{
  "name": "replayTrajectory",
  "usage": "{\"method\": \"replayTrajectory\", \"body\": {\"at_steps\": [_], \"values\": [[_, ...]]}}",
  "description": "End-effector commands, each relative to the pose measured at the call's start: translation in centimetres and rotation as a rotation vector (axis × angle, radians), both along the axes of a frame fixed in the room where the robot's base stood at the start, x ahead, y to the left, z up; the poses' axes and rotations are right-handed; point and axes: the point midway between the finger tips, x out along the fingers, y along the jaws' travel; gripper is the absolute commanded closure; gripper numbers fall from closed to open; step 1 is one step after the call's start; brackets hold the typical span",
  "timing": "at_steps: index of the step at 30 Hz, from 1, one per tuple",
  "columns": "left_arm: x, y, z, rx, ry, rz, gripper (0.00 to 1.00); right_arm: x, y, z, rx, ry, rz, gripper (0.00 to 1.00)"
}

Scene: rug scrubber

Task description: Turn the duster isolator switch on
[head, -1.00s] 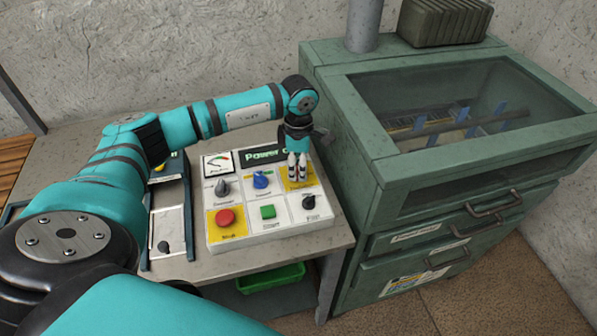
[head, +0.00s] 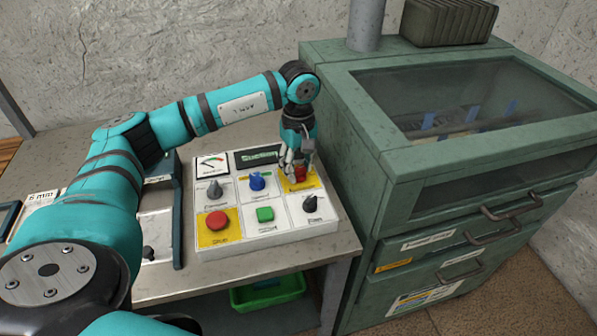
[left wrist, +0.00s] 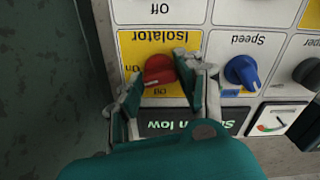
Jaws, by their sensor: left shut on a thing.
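The isolator switch is a red knob (head: 300,173) on a yellow panel labelled "Isolator", at the far right corner of the white control box (head: 270,236). The red knob (left wrist: 159,70) also shows in the left wrist view, with "On" and "Off" marks beside it. My left gripper (head: 294,164) reaches down to it from above. In the left wrist view its fingers (left wrist: 164,75) stand on both sides of the knob and are shut on it. My right gripper is out of view.
Beside the isolator is a blue speed knob (head: 257,181). A grey knob (head: 215,189), a black knob (head: 310,203), a red button (head: 217,221) and a green button (head: 265,214) are close by. The green cabinet (head: 355,150) stands just right of the box.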

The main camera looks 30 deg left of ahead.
Motion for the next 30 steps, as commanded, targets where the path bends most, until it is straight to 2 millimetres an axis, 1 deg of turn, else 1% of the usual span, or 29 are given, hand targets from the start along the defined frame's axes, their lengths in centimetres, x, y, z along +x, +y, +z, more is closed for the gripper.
{"method": "replayTrajectory", "body": {"at_steps": [1, 3, 12, 19, 30], "values": [[0.1, 0.1, -0.1, 0.0, -0.007, -0.036, 0.96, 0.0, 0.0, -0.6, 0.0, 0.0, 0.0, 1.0], [0.1, 0.1, 0.0, 0.001, -0.006, -0.087, 0.96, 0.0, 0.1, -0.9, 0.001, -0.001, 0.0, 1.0], [0.2, 0.1, 0.1, 0.0, -0.007, -0.245, 0.96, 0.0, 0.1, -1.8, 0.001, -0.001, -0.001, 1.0], [0.1, 0.1, 0.2, 0.0, -0.007, -0.294, 0.96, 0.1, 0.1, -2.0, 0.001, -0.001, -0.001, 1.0], [0.2, 0.1, 0.3, 0.001, -0.007, -0.305, 0.95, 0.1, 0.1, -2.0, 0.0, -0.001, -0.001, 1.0]]}}
